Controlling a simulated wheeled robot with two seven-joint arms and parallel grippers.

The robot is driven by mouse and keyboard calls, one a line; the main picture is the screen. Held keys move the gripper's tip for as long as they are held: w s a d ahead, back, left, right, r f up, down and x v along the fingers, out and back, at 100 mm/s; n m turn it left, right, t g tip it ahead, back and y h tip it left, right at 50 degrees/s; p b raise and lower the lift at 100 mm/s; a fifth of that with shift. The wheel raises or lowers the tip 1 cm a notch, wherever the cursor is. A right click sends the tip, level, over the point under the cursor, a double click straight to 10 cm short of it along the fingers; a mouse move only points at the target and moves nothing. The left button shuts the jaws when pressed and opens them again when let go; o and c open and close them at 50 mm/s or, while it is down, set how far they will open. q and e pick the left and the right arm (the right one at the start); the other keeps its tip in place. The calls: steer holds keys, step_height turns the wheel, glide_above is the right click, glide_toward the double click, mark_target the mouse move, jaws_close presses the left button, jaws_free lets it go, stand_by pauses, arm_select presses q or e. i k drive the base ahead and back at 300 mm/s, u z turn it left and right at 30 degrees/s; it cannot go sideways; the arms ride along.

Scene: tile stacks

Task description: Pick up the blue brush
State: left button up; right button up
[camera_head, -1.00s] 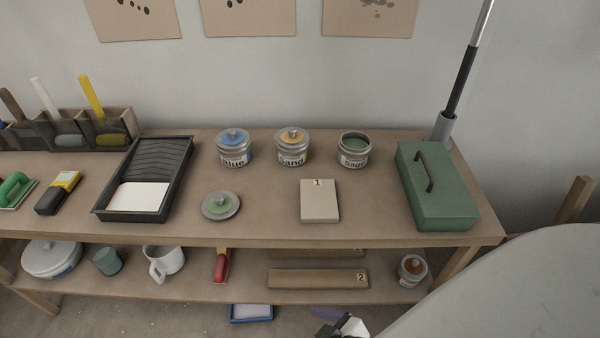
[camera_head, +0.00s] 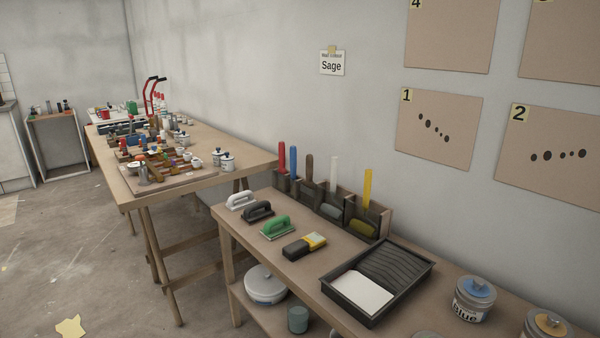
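A brush with a blue handle (camera_head: 293,160) stands upright in the wooden holder (camera_head: 386,221) at the back of the near table. It is between a red-handled brush (camera_head: 281,157) on its left and a brown-handled one (camera_head: 308,169) on its right. Its lower part is hidden inside the holder. White-handled (camera_head: 333,172) and yellow-handled (camera_head: 367,188) tools stand further right in the same holder. Neither of my grippers is in view.
On the near table are white (camera_head: 240,200), black (camera_head: 258,210) and green (camera_head: 277,227) floats, a black and yellow block (camera_head: 304,245), a black paint tray (camera_head: 421,262) and a Blue can (camera_head: 474,298). A cluttered second table (camera_head: 125,197) stands at left, with open floor before it.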

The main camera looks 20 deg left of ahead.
mark_target(292, 149)
steer(key=u, duration=1.65)
steer(key=i, duration=2.75)
steer(key=z, duration=2.75)
